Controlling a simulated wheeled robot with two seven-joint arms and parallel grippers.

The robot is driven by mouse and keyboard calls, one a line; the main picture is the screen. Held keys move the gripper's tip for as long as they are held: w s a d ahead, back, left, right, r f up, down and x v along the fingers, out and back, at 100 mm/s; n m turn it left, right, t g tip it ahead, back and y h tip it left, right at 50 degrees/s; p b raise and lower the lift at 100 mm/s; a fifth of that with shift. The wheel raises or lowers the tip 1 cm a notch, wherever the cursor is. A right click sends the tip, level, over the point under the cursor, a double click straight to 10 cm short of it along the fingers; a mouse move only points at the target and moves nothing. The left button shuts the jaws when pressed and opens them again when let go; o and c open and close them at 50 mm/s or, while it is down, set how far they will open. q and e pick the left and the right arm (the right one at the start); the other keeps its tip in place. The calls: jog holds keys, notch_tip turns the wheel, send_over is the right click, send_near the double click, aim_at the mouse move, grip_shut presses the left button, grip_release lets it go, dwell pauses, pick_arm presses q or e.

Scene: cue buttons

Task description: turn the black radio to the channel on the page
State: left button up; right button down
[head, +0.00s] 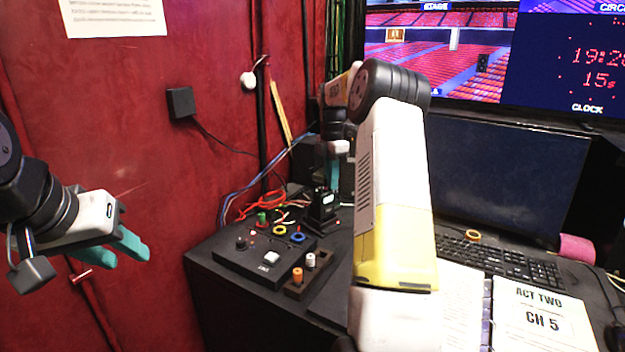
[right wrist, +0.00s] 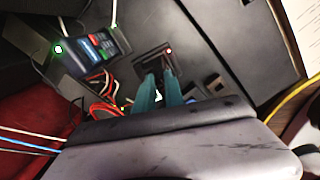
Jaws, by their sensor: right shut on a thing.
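The black radio (head: 322,208) stands upright on the desk's back part, with a small lit display on its face. My right gripper (head: 334,176) is right above it, partly hidden behind my right arm. In the right wrist view its teal fingers (right wrist: 159,92) are close together and reach down to a dark block with a red light. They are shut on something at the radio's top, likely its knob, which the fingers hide. The page (head: 543,318) at the lower right reads "ACT TWO CH 5".
A black button panel (head: 262,262) with coloured buttons sits left of my right arm. A peg block (head: 305,275) is beside it. Loose cables (head: 262,203) lie behind. A keyboard (head: 500,262) and dark monitor (head: 500,175) are to the right. A blue device (right wrist: 103,45) shows in the wrist view.

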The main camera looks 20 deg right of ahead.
jog(key=c, duration=1.4)
grip_release()
notch_tip(320, 180, up, 7)
jog(key=shift+w+r, duration=0.1)
jog(key=shift+r, duration=0.3)
